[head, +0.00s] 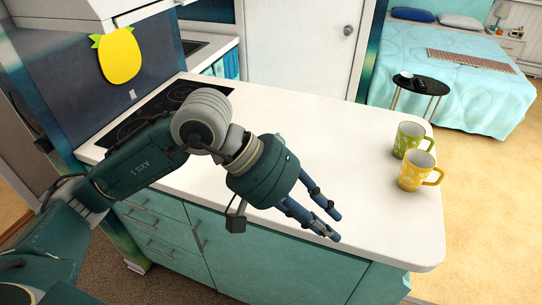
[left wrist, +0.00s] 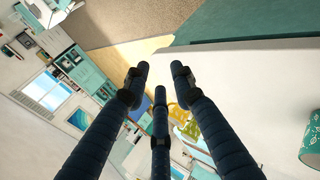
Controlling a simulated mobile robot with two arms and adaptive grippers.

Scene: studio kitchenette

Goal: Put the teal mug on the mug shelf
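A teal mug-like object with a white pattern (left wrist: 312,145) is cut off by the right edge of the left wrist view, on the white counter. In the head view I cannot make out the teal mug; my arm covers part of the counter. My left gripper (head: 331,218) is over the counter near its front edge, fingers pointing right and down. In the left wrist view its three fingers (left wrist: 160,80) are apart with nothing between them, and the teal object is off to their right. My right gripper is not in view. I cannot identify the mug shelf.
A green mug (head: 408,137) and a yellow mug (head: 416,170) stand close together near the right end of the white counter (head: 330,120). A black cooktop (head: 150,112) is at its left. The counter between is mostly clear. A black side table (head: 422,86) stands beyond.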

